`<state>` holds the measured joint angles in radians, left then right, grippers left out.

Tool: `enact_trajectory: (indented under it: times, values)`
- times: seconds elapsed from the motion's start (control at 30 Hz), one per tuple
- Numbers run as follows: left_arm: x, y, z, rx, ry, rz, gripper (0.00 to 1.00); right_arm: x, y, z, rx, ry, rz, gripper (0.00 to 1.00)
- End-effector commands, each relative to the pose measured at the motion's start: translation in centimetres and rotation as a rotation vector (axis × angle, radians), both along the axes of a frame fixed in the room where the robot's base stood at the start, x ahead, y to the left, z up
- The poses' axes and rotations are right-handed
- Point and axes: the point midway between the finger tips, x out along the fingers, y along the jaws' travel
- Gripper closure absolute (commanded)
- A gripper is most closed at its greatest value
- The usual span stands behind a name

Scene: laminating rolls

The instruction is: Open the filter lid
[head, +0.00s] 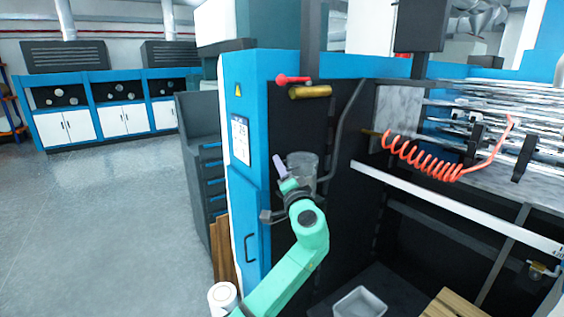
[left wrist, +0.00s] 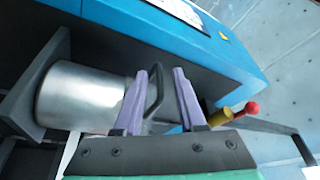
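The filter is a silvery, partly see-through cylinder (head: 303,164) on the dark side of the blue machine, just beyond my left gripper in the head view. In the left wrist view the metal cylinder (left wrist: 82,97) lies to the left of the fingers. A dark bent handle (left wrist: 155,92) shows between the purple fingers of my left gripper (left wrist: 164,72); the fingers are apart, and I cannot tell whether either touches it. In the head view my left gripper (head: 280,168) partly covers the filter, so the lid's edge is hidden. My right gripper is out of view.
A red-tipped lever (head: 293,78) and a brass cylinder (head: 310,92) stick out above the filter. A coiled orange hose (head: 430,160) hangs to the right. A clear tray (head: 360,302) and wooden slats (head: 455,305) lie below. Open floor (head: 110,220) extends left.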

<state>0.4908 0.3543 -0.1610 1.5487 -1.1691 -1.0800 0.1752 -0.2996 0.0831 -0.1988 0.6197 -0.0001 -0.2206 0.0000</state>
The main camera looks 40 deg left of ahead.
Motion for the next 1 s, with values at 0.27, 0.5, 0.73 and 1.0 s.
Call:
enact_trajectory:
  times: [0.27,0.5,0.73,1.0]
  values:
    - [0.1,0.12,-0.08,-0.001,0.001,0.0,0.72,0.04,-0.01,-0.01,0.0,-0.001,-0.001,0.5]
    - [0.11,0.08,-0.07,0.0,0.0,-0.001,1.0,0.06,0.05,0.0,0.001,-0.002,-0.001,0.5]
    - [0.09,0.09,-0.06,-0.001,0.0,-0.001,1.0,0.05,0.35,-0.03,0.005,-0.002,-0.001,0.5]
    - [0.1,0.08,-0.05,-0.001,0.0,-0.001,1.0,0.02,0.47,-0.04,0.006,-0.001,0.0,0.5]
